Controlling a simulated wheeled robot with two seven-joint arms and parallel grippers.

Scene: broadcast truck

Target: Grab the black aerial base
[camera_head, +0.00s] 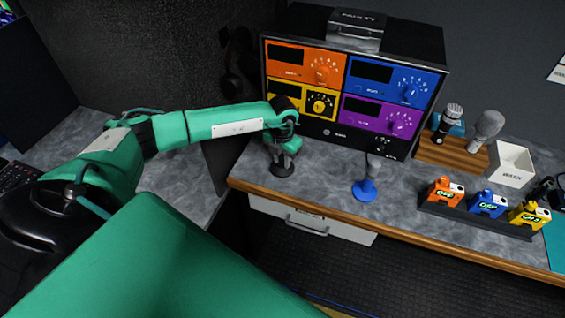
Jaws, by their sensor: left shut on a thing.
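The black aerial base (283,170) stands on the grey worktop near its left end, in front of the rack of coloured panels. My left gripper (284,158) points down over it and is shut on its upper part. The fingers hide much of the top of the base; its round dark foot shows below them and appears to rest on the worktop. My right gripper is not in view.
A blue-based aerial (365,188) stands to the right on the worktop (325,185). Behind is the rack (335,130) with orange, blue, yellow and purple panels. Further right are microphones on a wooden stand (452,153), a white box (511,165) and several coloured packs in a dark tray (475,222).

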